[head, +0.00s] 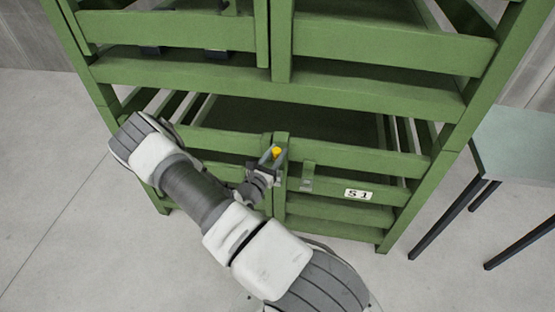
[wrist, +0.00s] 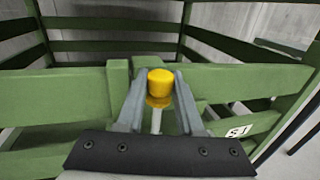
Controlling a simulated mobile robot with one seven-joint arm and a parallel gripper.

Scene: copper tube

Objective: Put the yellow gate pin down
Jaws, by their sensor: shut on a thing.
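The yellow gate pin (wrist: 159,88) has a yellow head and a pale shank below it. My gripper (wrist: 158,100) is shut on the pin, with one finger on each side of its head. In the head view the pin (head: 276,152) shows as a small yellow spot at my gripper (head: 269,165), by the green posts in the middle of the lower gate front. In the wrist view the shank points down, and its lower end is hidden behind the gripper's dark plate. I cannot tell whether the pin touches the gate.
The green rack (head: 350,94) has slatted gates on two levels. A white label reading 51 (head: 358,194) is on the lower right gate, near a small latch bracket (head: 307,177). A grey-topped table (head: 515,140) with dark legs stands at right.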

